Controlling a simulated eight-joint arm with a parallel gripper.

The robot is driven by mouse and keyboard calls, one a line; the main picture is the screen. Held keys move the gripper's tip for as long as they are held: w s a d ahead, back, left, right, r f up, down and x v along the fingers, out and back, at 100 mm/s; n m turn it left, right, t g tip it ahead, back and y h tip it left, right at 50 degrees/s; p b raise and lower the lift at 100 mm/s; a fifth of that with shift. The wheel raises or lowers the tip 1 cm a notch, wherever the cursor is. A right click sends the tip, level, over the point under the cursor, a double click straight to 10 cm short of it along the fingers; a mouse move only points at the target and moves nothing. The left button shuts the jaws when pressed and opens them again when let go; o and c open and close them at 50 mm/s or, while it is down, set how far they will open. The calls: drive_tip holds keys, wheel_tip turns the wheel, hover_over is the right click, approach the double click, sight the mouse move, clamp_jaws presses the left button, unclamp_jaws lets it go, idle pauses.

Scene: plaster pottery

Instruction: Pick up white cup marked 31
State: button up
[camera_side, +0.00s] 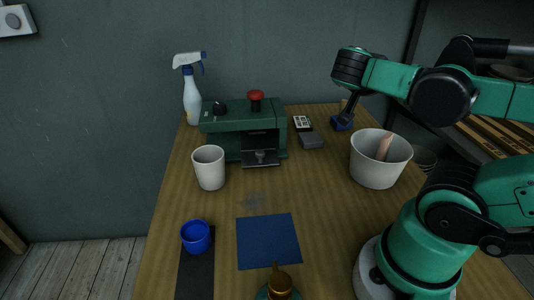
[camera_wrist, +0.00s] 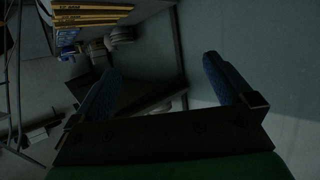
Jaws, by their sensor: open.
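The white cup (camera_side: 209,168) stands upright on the wooden table, left of centre in the side view, in front of the green machine. No number shows on its visible side. My gripper (camera_wrist: 160,68) is open and empty in the wrist view, its two blue-padded fingers wide apart. The cup is not in the wrist view. In the side view my wrist is raised at the upper right, well away from the cup.
A green machine (camera_side: 225,129) with a red knob stands behind the cup; a spray bottle (camera_side: 192,100) is behind it. A blue cup (camera_side: 196,237) and blue mat (camera_side: 267,241) lie in front. A larger white pot (camera_side: 378,168) stands right. Table between cup and pot is mostly clear.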

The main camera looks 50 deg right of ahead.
drive_tip(key=w+a+r+n+t, duration=0.2)
drive_tip(key=w+a+r, duration=0.3)
drive_tip(key=w+r, duration=0.45)
drive_tip(key=w+a+f+n+t+y, duration=0.1)
drive_tip(key=w+a+f+n+t, duration=0.25)
drive_tip(key=w+a, duration=1.2)
approach(216, 159)
drive_tip(key=shift+w+d+r+g, duration=0.1)
drive_tip(key=shift+w+d+g, duration=0.15)
drive_tip(key=shift+w+d, duration=0.25)
drive_tip(key=shift+d+f, duration=0.1)
drive_tip(key=shift+f, duration=0.25)
drive_tip(key=shift+w+d+f+m, duration=0.1)
drive_tip(key=shift+d+f+m, duration=0.1)
drive_tip(key=shift+d+m, duration=0.1)
drive_tip(key=shift+x, duration=2.45)
drive_tip(key=shift+c, duration=0.2)
drive_tip(key=c, duration=1.1)
